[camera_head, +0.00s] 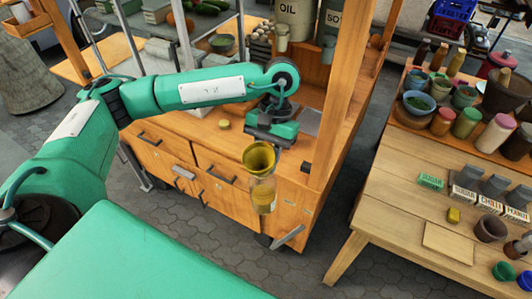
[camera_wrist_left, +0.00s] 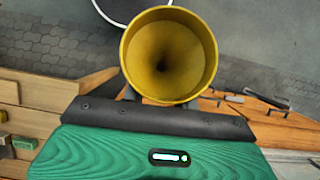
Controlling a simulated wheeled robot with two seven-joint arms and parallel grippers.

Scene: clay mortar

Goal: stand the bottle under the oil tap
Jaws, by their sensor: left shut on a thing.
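A clear bottle (camera_head: 263,195) with a yellow funnel (camera_head: 259,158) in its mouth hangs upright in front of the wooden cart. My left gripper (camera_head: 270,142) is shut on the bottle, close behind the funnel; the fingertips are mostly hidden. In the left wrist view the funnel (camera_wrist_left: 170,55) covers the bottle below it, and the gripper (camera_wrist_left: 160,98) shows just under the funnel's rim. The oil container (camera_head: 288,15), marked OIL, is mounted at the back of the cart, with its tap (camera_head: 282,40) at its lower end. The bottle is apart from the tap, nearer and lower. My right gripper is out of view.
The cart top (camera_head: 210,128) has a small yellow piece (camera_head: 224,124) on it. A wooden post (camera_head: 345,90) rises at the cart's right corner. A second table (camera_head: 390,190) at right holds bowls, jars and labelled boxes. Paved floor lies between them.

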